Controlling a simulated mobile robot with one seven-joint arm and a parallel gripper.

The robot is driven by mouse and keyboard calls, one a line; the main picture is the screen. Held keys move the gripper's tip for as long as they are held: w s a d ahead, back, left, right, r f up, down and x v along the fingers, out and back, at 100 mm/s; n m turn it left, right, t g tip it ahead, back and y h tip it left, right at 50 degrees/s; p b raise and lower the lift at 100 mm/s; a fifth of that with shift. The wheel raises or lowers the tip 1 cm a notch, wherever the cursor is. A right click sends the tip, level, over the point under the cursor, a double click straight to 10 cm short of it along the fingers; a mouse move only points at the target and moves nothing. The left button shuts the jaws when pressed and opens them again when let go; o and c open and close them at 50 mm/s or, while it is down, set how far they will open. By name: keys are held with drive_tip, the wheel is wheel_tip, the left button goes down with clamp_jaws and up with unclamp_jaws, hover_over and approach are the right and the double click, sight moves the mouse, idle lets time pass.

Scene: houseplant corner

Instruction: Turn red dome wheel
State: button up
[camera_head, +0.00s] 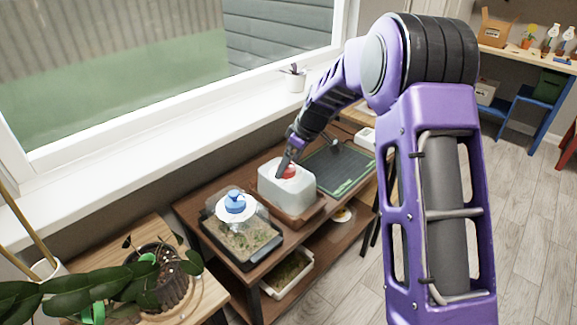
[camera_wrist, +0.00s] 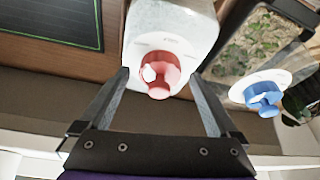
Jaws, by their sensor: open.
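The red dome wheel (camera_wrist: 160,74) is a knob on a white round plate on top of a frosted, whitish dome (camera_wrist: 190,12). In the head view the red wheel (camera_head: 289,171) shows small on top of the dome (camera_head: 288,192), partly hidden by my gripper. My gripper (camera_head: 284,165) is above the dome, pointing down at it. In the wrist view my gripper (camera_wrist: 158,78) is open, with one finger on each side of the red wheel. The fingers appear apart from the wheel; their exact height over it is hard to tell.
A clear dome with a blue wheel (camera_head: 235,202) stands on a black tray close at the left. A green cutting mat (camera_head: 338,166) lies at the right on the wooden shelf (camera_head: 190,212). The window sill (camera_head: 200,130) runs behind. A leafy plant (camera_head: 150,282) stands at front left.

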drive_tip(key=shift+w+a+f, duration=0.1)
drive_tip(key=shift+a+f, duration=0.05)
drive_tip(key=shift+f, duration=0.2)
drive_tip(key=shift+c, duration=0.3)
drive_tip(key=c, duration=1.3)
